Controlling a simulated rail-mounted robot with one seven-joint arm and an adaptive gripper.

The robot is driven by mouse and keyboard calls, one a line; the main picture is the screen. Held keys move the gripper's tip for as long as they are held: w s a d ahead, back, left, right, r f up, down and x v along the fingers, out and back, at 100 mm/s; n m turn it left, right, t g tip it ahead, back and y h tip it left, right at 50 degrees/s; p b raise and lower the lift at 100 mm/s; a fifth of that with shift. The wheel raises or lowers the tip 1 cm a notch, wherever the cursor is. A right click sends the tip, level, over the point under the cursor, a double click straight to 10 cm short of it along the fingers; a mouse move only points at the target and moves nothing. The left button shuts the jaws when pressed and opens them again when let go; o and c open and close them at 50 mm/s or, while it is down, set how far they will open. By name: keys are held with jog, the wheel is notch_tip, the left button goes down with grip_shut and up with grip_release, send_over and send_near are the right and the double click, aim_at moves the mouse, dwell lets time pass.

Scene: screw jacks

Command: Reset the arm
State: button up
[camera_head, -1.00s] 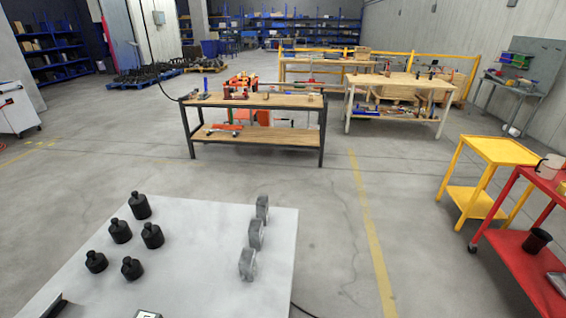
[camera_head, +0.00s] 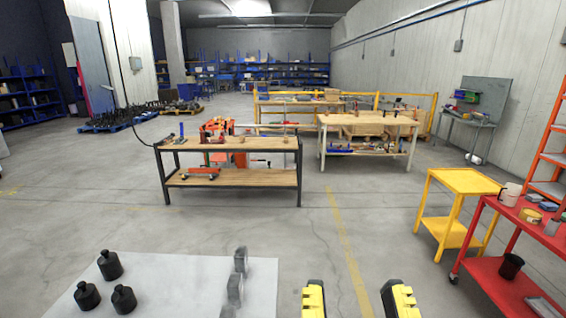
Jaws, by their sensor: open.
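My gripper (camera_head: 357,300) shows at the bottom edge, right of the pale table. Its two yellow and black fingers stand well apart with nothing between them. The pale grey table (camera_head: 180,275) fills the lower left. Grey ring-like metal parts (camera_head: 241,260) stand in a row near the table's right edge, apart from my gripper. The rest of my arm is out of view.
A wooden workbench (camera_head: 230,144) with tools stands beyond the table, with a lighter bench (camera_head: 370,120) behind it to the right. A yellow cart (camera_head: 465,181) and a red cart (camera_head: 495,270) stand at the right. The floor between is clear.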

notch_tip(320, 180, up, 31)
jog(key=p, duration=2.8)
jog(key=shift+w, duration=0.1)
